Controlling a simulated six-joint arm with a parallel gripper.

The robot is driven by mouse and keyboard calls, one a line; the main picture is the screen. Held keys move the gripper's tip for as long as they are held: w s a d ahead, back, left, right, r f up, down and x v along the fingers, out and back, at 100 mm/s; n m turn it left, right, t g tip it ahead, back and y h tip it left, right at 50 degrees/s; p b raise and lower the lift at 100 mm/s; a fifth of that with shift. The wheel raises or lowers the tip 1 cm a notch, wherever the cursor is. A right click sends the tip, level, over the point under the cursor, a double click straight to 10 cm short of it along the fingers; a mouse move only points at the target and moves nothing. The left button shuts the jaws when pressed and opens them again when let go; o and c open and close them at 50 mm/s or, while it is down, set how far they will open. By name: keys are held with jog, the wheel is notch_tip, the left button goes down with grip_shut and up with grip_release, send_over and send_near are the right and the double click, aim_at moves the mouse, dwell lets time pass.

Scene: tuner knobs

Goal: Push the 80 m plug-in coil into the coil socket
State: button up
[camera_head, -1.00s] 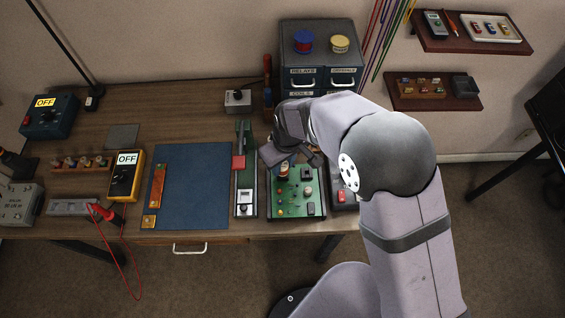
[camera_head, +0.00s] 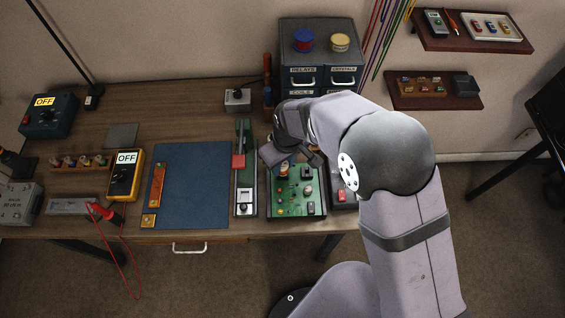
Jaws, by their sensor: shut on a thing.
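My gripper (camera_head: 286,158) is over the upper left part of the green circuit board (camera_head: 300,209), pointing down. It is shut on a small coil (camera_head: 284,170) with a pale band and a brownish body, which shows just below the fingers. The coil looks upright and sits at or just above the board. The coil socket is hidden under the coil and gripper, so I cannot tell whether the coil touches it or how deep it sits.
A green strip with a slider (camera_head: 245,197) lies just left of the board. A blue mat (camera_head: 195,190) is left of that, and a yellow meter (camera_head: 125,178) and a rack of coils (camera_head: 82,163) stand further left. The drawer cabinet (camera_head: 320,60) stands behind my gripper.

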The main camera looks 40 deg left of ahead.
jog(key=shift+f, duration=0.25)
dwell(0.5)
jog(key=o, duration=1.1)
jog(key=shift+s+d+r+b, duration=0.15)
jog(key=shift+r+b, duration=0.25)
jog(key=shift+r, duration=0.8)
jog(key=shift+w+d+r+b, duration=0.15)
jog(key=shift+r+b, duration=0.3)
jog(key=shift+r, duration=0.8)
jog(key=shift+s+d+r+b, duration=0.15)
jog(key=shift+r+b, duration=0.25)
jog(key=shift+r, duration=0.8)
